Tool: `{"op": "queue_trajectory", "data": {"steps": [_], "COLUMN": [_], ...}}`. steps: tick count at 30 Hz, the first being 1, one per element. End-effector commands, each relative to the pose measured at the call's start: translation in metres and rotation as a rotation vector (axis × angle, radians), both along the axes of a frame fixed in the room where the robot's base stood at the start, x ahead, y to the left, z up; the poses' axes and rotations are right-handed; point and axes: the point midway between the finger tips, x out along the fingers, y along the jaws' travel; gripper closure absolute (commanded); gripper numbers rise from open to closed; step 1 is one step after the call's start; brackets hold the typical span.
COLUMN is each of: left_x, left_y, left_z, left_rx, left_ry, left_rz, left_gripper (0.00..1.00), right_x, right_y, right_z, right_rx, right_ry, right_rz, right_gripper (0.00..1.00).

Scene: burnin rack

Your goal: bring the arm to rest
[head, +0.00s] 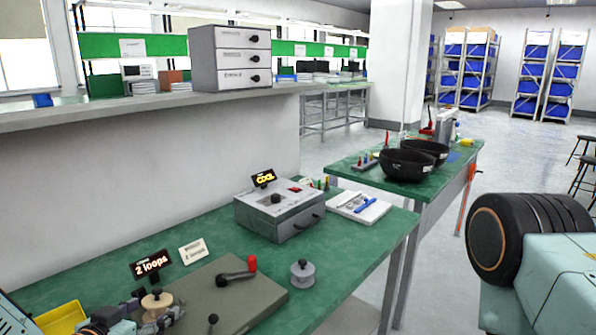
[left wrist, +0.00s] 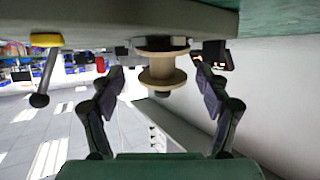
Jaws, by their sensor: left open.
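My left gripper (head: 136,310) is at the bottom left of the head view, low over the green bench, beside a tan spool (head: 157,302). In the left wrist view, which is upside down, the two dark fingers of the gripper (left wrist: 160,80) stand wide apart. The spool (left wrist: 160,62) shows between them, with a clear gap on each side, and neither finger appears to touch it. The gripper is open and empty. My right gripper is not in view.
A grey plate (head: 225,300) bears a crank with a red knob (head: 252,263). Black bowls (head: 407,165) stand on the farther bench.

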Motion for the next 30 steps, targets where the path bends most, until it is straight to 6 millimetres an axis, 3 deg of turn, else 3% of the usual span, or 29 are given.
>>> {"op": "queue_trajectory", "data": {"steps": [13,30], "left_x": [0.040,0.039], "left_y": [-0.008,-0.007], "left_z": [-0.017,-0.016], "left_rx": [0.002,-0.002], "left_ry": [-0.001,0.000], "left_rz": [-0.002,0.001], "left_gripper": [0.24,0.24], "right_x": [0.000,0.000], "right_y": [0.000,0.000], "right_z": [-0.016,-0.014], "right_rx": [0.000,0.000], "right_ry": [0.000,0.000], "right_rz": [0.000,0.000], "right_gripper": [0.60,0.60]}}
